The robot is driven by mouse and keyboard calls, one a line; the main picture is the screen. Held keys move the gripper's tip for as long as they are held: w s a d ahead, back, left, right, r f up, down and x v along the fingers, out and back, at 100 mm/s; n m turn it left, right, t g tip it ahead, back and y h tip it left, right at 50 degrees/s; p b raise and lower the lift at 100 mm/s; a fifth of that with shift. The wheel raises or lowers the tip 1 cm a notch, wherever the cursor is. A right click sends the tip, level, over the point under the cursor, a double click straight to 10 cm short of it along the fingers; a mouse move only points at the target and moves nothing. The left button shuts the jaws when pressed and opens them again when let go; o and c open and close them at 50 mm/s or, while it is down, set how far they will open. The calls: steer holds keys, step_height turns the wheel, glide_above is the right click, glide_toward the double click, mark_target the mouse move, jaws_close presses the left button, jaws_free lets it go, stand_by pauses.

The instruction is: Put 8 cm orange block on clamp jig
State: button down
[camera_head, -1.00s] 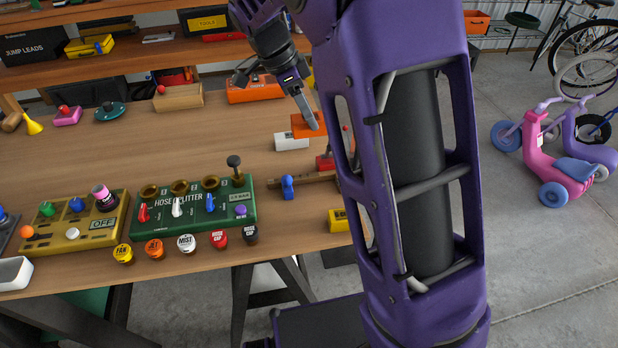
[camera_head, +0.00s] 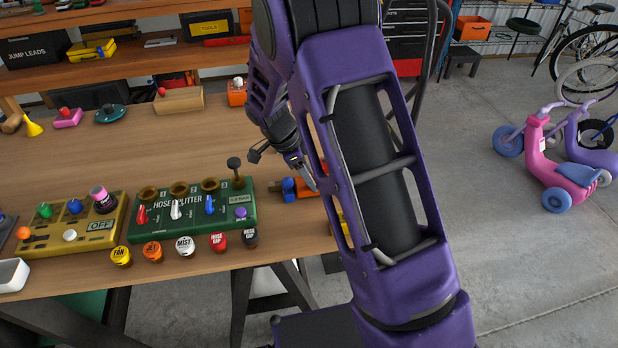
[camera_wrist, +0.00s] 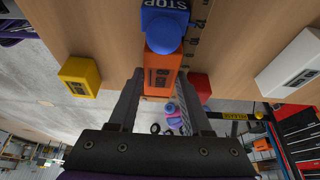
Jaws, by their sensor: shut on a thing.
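My gripper (camera_head: 305,178) is shut on the orange block (camera_head: 304,189), low over the right front of the bench. In the wrist view the orange block (camera_wrist: 161,72) sits between my two fingers (camera_wrist: 158,88). The clamp jig is a wooden bar with ruler marks (camera_wrist: 196,28) and a blue STOP piece (camera_wrist: 165,22). In the head view the blue piece (camera_head: 288,188) is just left of the orange block. The block looks lined up with the bar, close against the blue piece. I cannot tell whether it rests on the bar. A red piece (camera_wrist: 199,86) shows beside the block.
A yellow block (camera_wrist: 79,75) and a white block (camera_wrist: 290,66) lie on either side of the jig. The green hose splitter box (camera_head: 190,210) stands left of it, with several round caps in front. The bench's front edge is close by.

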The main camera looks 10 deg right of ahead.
steer(key=shift+f, duration=0.25)
steer(key=shift+f+b, duration=0.2)
steer(key=shift+b, duration=0.1)
steer(key=shift+c, duration=1.7)
jaws_free()
steer(key=shift+r, duration=0.1)
steer(key=shift+r, duration=0.1)
steer(key=p+v, duration=0.1)
steer(key=v, duration=1.1)
